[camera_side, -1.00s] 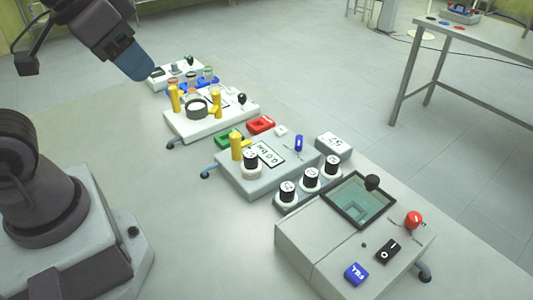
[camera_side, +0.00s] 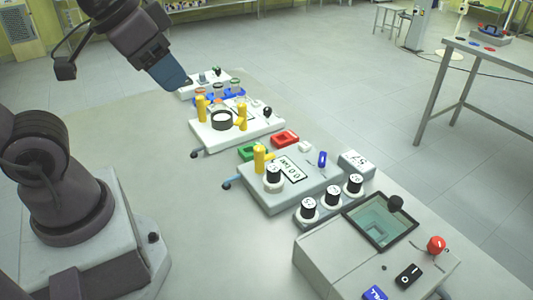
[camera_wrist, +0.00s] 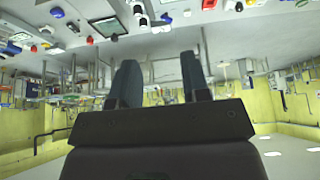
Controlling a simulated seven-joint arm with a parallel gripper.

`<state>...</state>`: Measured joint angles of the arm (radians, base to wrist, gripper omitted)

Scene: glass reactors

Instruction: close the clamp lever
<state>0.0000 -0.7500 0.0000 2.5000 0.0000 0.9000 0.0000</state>
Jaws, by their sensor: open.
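My gripper (camera_side: 176,78) is at the upper left in the side view, above the table and close to the rearmost devices. In the wrist view my gripper (camera_wrist: 160,80) has its two dark fingers apart with nothing between them. I cannot tell for sure which part is the clamp lever. Candidates are a black-knobbed lever (camera_side: 267,111) on the white device with yellow posts, a small blue upright piece (camera_side: 322,158) on the middle device, and a red ball knob (camera_side: 436,244) on the front box. None touches my gripper.
The white device (camera_side: 235,133), the middle device (camera_side: 290,190) and the front box (camera_side: 340,262) stand in a row. Black-capped cylinders (camera_side: 332,197) stand between the last two. The grey table (camera_side: 210,225) is clear left of the row. A second table (camera_side: 490,52) stands far right.

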